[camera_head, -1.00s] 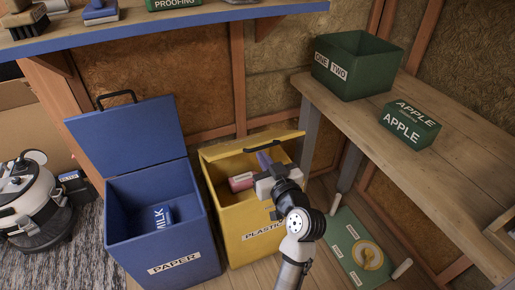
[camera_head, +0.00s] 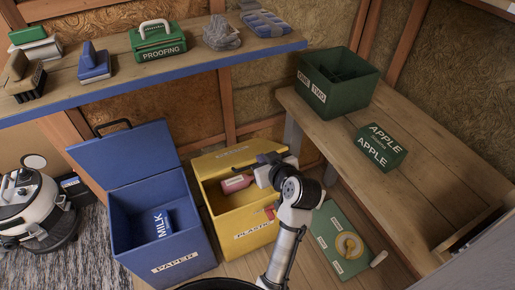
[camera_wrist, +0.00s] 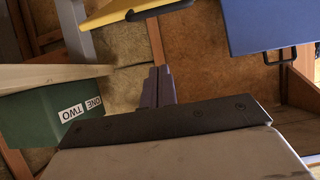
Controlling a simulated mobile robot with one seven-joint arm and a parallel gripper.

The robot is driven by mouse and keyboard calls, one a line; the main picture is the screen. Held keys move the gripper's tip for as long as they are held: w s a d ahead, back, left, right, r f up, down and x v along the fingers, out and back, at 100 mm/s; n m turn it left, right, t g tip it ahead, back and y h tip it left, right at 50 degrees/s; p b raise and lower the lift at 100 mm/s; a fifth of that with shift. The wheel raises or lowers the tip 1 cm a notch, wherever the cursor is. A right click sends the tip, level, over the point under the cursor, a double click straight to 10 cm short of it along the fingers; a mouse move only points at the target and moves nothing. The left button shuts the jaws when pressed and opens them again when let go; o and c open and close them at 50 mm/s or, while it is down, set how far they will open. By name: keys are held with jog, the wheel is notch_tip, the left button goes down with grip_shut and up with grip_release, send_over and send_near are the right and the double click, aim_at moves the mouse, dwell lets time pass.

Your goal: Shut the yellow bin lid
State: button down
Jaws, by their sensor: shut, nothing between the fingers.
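The yellow bin (camera_head: 247,222), labelled PLASTIC, stands on the floor with its mouth uncovered. Its yellow lid (camera_head: 228,158) is raised at the back and tilted. The lid also shows at the top of the wrist view (camera_wrist: 112,12), with its black handle (camera_wrist: 160,9) on the edge. My gripper (camera_head: 268,159) is over the bin's right side, in front of the lid. Its fingers (camera_wrist: 158,72) are closed together with nothing between them. In the wrist view they appear apart from the lid. My wrist hides part of the bin's right side.
A pinkish-red item (camera_head: 236,183) lies inside the yellow bin. The blue PAPER bin (camera_head: 168,247) stands open at left, its lid (camera_head: 125,153) raised. A wooden bench (camera_head: 425,180) with green boxes is at right. A blue-edged shelf (camera_head: 115,88) overhangs behind.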

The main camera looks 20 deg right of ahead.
jog(key=w+f+p, duration=0.1)
jog(key=w+f, duration=0.2)
jog(key=w+f+p, duration=0.2)
jog(key=w+f, duration=0.1)
jog(key=shift+w+a+f, duration=0.15)
jog(key=shift+w, duration=0.25)
jog(key=shift+s+f, duration=0.5)
jog(key=shift+f, duration=0.05)
jog(key=shift+f, duration=0.1)
jog(key=s+f+b, duration=0.3)
jog(key=f+b, duration=0.5)
jog(key=s+f+t+b, duration=0.1)
jog(key=s+f+b, duration=0.3)
jog(key=f+b, duration=0.4)
jog(key=shift+s+f+t+b, duration=0.25)
jog(key=shift+s+t+b, duration=0.05)
jog(key=shift+b, duration=0.5)
